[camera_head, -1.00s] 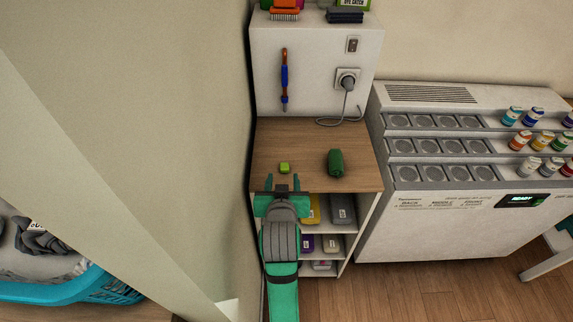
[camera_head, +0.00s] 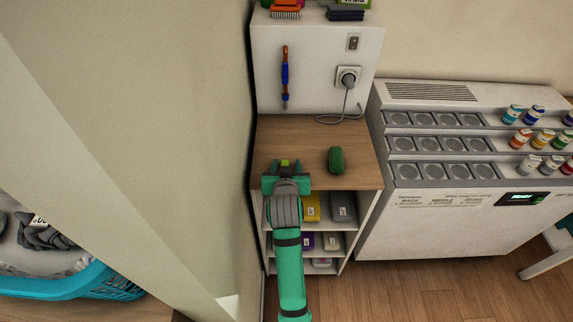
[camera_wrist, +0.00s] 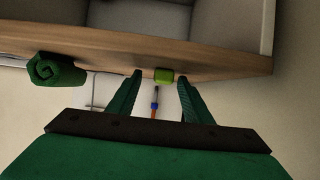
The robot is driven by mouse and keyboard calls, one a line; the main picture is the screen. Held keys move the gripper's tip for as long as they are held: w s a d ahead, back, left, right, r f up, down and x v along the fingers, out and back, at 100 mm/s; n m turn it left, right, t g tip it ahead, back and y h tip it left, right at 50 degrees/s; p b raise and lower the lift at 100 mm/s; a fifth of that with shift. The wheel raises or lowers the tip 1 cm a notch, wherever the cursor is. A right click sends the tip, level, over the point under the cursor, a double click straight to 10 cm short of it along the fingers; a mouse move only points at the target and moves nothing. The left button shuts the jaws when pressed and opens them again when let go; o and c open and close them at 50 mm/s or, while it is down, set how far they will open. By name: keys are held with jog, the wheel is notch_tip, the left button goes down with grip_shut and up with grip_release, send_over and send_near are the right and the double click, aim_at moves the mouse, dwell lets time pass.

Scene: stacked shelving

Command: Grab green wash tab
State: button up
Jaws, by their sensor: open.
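The green wash tab (camera_head: 285,162) is a small bright green block on the wooden shelf top. My gripper (camera_head: 285,167) is open, with its two fingers on either side of the tab in the head view. In the wrist view the tab (camera_wrist: 164,75) shows between the two fingertips of my gripper (camera_wrist: 160,80). I cannot tell whether either finger touches it. The gripper hides part of the tab in the head view.
A dark green rolled cloth (camera_head: 336,160) lies on the shelf top to the right of the tab; it shows at left in the wrist view (camera_wrist: 55,72). A wall (camera_head: 190,130) stands close on the left. The back panel (camera_head: 318,70) holds a plugged cable (camera_head: 348,78).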

jog(key=shift+d, duration=0.1)
jog(key=shift+s, duration=0.1)
jog(key=c, duration=0.4)
jog(key=shift+a, duration=0.6)
jog(key=c, duration=0.8)
jog(key=shift+o, duration=0.2)
jog(key=shift+d, duration=0.1)
jog(key=shift+d+r, duration=0.1)
jog(key=shift+d, duration=0.05)
